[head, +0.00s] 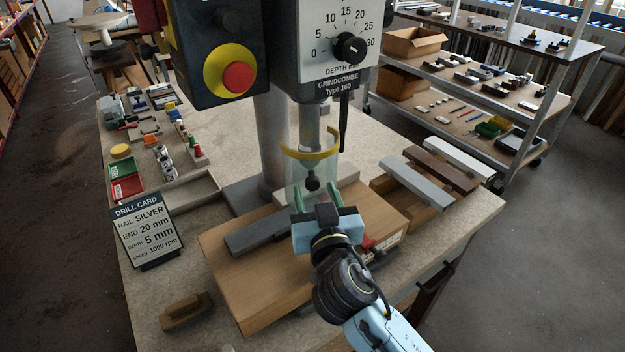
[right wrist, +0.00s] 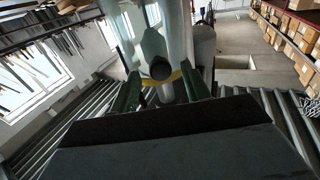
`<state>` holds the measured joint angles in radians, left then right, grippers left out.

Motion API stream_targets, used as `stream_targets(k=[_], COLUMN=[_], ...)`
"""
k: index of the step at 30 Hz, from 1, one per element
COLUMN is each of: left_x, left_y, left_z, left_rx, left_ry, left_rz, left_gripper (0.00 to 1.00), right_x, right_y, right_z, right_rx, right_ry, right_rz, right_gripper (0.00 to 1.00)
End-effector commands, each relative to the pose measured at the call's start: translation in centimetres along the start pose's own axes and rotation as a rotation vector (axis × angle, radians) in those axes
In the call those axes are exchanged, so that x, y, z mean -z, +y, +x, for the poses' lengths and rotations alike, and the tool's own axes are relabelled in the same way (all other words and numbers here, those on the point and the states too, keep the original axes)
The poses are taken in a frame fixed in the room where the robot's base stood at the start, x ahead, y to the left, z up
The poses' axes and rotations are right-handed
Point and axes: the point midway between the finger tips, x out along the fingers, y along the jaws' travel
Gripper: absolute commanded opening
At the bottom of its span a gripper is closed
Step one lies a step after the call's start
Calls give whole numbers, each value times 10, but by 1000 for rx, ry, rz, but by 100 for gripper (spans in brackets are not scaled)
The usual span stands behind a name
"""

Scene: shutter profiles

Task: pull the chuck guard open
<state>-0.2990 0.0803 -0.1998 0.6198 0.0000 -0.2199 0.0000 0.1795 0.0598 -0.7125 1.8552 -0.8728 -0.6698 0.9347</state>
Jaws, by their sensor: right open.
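The chuck guard (head: 308,176) is a clear curved shield with a yellow rim, around the chuck (head: 313,181) of the drill press in the head view. Its yellow rim also shows in the right wrist view (right wrist: 176,77), past my fingers. My right gripper (head: 315,194) is open, with its two green fingers pointing at the lower part of the guard from the front. In the right wrist view the fingers (right wrist: 172,95) stand apart on either side of the chuck area. I cannot tell whether they touch the guard. My left gripper is not in view.
A grey profile (head: 250,237) lies on the wooden block (head: 250,280) below the drill. More profiles (head: 415,180) lie at the right. A drill card (head: 147,233) and a wooden piece (head: 187,311) stand at the left. The red stop button (head: 238,77) is on the drill's housing.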

Motion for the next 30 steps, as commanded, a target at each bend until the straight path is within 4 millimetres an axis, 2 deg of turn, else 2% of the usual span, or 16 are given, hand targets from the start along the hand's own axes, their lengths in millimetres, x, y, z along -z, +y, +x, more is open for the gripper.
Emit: stream_targets(k=[3,7,19,30], left_x=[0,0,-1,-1], left_y=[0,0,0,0], left_z=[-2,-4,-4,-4], left_rx=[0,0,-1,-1], left_ry=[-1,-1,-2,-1], left_rz=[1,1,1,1], left_gripper=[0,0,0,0], right_x=[1,1,0,0], right_y=[0,0,0,0], right_z=[18,30,35,35], right_rx=[0,1,0,1], right_ry=[1,1,0,-1], right_rz=[-1,0,1,1], right_gripper=[47,47,47,0])
